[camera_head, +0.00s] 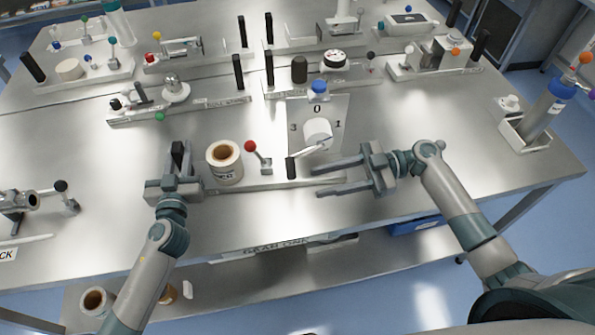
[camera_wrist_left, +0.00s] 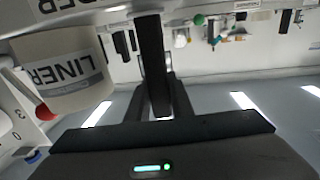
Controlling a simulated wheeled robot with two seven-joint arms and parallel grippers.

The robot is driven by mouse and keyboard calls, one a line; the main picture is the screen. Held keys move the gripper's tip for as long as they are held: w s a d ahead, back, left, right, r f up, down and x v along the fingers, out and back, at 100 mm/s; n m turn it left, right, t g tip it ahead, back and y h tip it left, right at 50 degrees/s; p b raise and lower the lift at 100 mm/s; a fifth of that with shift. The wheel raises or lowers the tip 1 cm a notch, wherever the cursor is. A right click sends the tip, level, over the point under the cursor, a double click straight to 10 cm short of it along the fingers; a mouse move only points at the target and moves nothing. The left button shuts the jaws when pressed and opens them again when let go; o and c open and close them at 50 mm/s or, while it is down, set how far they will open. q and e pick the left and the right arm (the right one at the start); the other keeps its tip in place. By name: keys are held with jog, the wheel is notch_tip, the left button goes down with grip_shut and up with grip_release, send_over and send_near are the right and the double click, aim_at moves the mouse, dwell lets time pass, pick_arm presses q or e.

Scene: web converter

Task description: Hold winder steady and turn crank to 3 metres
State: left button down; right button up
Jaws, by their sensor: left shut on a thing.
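The winder stands at the front of the steel table. Its base (camera_head: 258,183) carries a cream roll (camera_head: 224,172), marked LINER in the left wrist view (camera_wrist_left: 65,78), and a red-knobbed lever (camera_head: 252,147). At its right is a dial plate (camera_head: 331,107) showing 0, 1 and 3, with a white hub (camera_head: 317,131). The crank arm points down-left to a black crank handle (camera_head: 291,168). My left gripper (camera_head: 181,152) is shut on the black upright post (camera_wrist_left: 151,52) at the winder's left end. My right gripper (camera_head: 317,179) is open and empty, its fingertips just right of the crank handle, apart from it.
A blue-capped cylinder (camera_head: 556,105) stands in a holder at the right. A clamp-like device (camera_head: 28,200) is at the left edge. The tabletop right of my right gripper is clear.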

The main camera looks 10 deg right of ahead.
jog(key=s+a+r+n+y, duration=0.1)
jog(key=s+a+r, duration=0.1)
jog(key=s+a, duration=0.5)
jog(key=w+a+f+m+t+h, duration=0.1)
jog(key=a+m+t, duration=0.1)
jog(key=m+t, duration=0.1)
jog(key=w+a+f+m+t+h, duration=0.1)
jog(key=a+f+m+t+h, duration=0.1)
jog(key=t, duration=0.3)
jog(key=w+a+f+m+t+h, duration=0.1)
jog(key=w+a+m+t, duration=0.1)
jog(key=a+m+t, duration=0.2)
jog(key=shift+f+m+t+h, duration=0.3)
jog(key=shift+m+t, duration=0.2)
jog(key=shift+m, duration=0.1)
jog(key=shift+f+m+t+h, duration=0.1)
jog(key=shift+m+t+h, duration=0.7)
jog(key=m+t+h, duration=0.1)
jog(key=m+h, duration=0.1)
jog(key=h, duration=0.1)
jog(key=shift+s+d+m+t, duration=0.15)
jog(key=shift+d+m+t, duration=0.25)
jog(key=s+d+r+m+t+h, duration=0.1)
jog(key=s+d+m+h, duration=0.3)
jog(key=m+h, duration=0.3)
jog(key=d+h, duration=0.1)
jog(key=h, duration=0.2)
jog(key=shift+d+r+m, duration=0.15)
jog(key=shift+d+m, duration=0.05)
jog(key=shift+m, duration=0.1)
